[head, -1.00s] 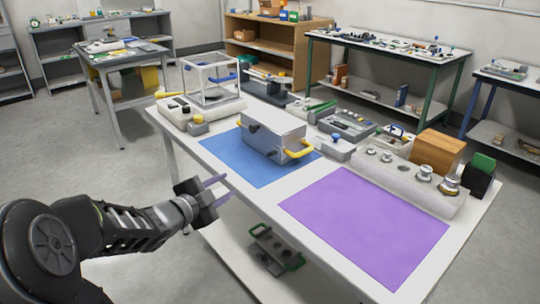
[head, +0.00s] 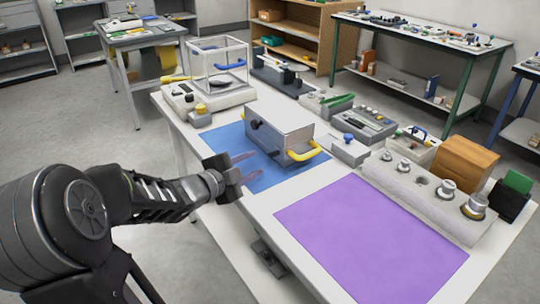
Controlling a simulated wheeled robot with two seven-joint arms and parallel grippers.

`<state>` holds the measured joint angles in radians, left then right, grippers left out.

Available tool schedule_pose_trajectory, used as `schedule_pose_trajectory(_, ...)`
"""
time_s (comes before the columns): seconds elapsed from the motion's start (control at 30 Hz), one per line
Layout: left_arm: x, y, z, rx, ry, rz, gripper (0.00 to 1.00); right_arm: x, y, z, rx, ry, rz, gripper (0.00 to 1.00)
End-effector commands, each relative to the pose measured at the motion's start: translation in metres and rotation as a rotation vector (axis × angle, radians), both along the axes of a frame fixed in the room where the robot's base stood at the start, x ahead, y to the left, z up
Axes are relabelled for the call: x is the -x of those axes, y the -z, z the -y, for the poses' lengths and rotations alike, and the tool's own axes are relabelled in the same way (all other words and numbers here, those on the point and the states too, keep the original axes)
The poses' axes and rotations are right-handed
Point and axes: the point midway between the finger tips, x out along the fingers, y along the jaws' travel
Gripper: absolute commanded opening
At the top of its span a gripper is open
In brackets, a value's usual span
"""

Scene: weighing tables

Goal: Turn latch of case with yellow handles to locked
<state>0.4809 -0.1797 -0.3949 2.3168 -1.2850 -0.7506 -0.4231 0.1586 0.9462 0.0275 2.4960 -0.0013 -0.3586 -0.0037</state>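The silver case (head: 280,128) with yellow handles sits closed on the blue mat (head: 262,177). One yellow handle (head: 306,155) shows on its right end. Dark knob-like parts (head: 256,124) show on its front left side; I cannot tell which is the latch or how it is turned. My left gripper (head: 247,168) is at the near edge of the blue mat, left of and in front of the case, apart from it. Its two fingers are spread with nothing between them. My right gripper is not in view.
A purple mat (head: 370,238) lies on the near right of the white table. Behind the case stand a balance with a glass shield (head: 218,70) and several instruments. A weight block (head: 425,190), a wooden box (head: 463,167) and a black-green holder (head: 512,193) stand at the right.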

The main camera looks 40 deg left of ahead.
Motion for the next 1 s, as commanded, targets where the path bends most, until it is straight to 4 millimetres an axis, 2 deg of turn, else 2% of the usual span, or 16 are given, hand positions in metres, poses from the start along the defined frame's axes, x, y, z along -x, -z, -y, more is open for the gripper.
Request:
schedule_pose_trajectory(0.17,-0.012,0.004,0.000,0.000,0.002,-0.001,0.35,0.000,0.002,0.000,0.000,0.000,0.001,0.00)
schedule_pose_trajectory(0.6,-0.071,0.017,-0.003,-0.001,0.001,-0.002,0.35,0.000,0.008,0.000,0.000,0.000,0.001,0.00)
schedule_pose_trajectory(0.93,-0.076,0.017,-0.003,0.000,0.000,0.000,0.35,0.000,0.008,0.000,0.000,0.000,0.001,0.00)
schedule_pose_trajectory(1.0,-0.076,0.017,-0.003,0.000,0.000,0.000,0.30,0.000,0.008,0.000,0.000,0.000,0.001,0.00)
